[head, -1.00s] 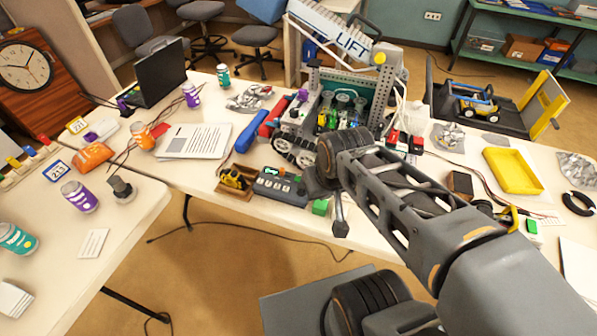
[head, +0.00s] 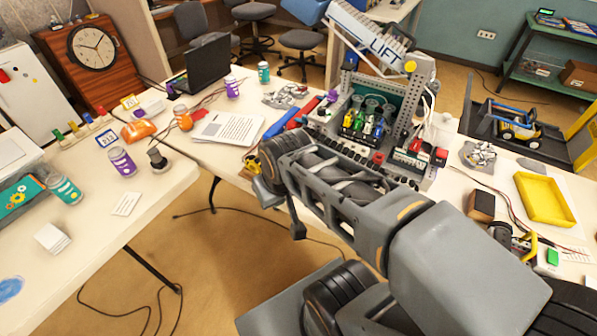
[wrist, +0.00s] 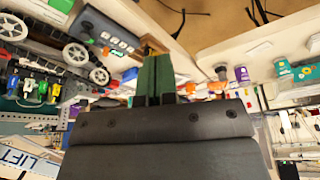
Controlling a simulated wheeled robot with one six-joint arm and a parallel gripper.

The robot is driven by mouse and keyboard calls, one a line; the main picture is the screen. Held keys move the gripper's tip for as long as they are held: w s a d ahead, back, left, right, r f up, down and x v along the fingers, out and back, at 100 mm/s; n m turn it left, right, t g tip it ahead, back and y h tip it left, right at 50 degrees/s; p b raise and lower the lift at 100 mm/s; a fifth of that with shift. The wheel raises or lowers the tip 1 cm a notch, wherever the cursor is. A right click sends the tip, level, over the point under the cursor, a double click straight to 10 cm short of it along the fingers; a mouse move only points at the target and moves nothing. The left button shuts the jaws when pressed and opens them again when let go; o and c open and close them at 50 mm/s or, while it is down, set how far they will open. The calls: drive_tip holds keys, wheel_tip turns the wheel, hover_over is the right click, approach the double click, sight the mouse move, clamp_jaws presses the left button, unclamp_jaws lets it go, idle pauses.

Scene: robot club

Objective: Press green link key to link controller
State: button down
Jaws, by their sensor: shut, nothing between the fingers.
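The controller (wrist: 88,24) is a dark grey box with a row of pale keys, at the upper left of the wrist view. My gripper (wrist: 155,58) shows dark green fingers, shut together and empty, pointing up the picture beside the controller's right end. I cannot tell whether the fingertips touch anything. In the head view my arm covers the controller and the fingers.
The wheeled robot with a metal frame (head: 412,112) is close behind. A yellow tray (head: 545,198) lies to the right. A paper sheet (head: 228,128) lies to the left.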

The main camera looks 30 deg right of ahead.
drive_tip(key=w+d+f+n+b, duration=0.2)
drive_tip(key=w+d+b, duration=0.3)
drive_tip(key=d, duration=0.3)
drive_tip(key=w+d+f+n+y+b, duration=0.1)
drive_tip(key=w+d+f+b, duration=0.2)
drive_tip(key=d, duration=0.6)
drive_tip(key=w+d+f+n+b, duration=0.2)
drive_tip(key=w+d+b, duration=0.4)
drive_tip(key=d+b, duration=0.1)
drive_tip(key=shift+w+d+f+n+g+y, duration=0.2)
drive_tip(key=shift+w+d+n+g+y, duration=0.15)
drive_tip(key=shift+d, duration=0.35)
drive_tip(key=b+x, duration=0.1)
drive_tip(key=x, duration=0.5)
drive_tip(key=b+x, duration=0.2)
drive_tip(key=x, duration=0.4)
drive_tip(key=shift+s+d+f, duration=0.15)
drive_tip(key=shift+s+f, duration=0.05)
drive_tip(key=shift+f, duration=0.85)
drive_tip(key=shift+b, duration=0.3)
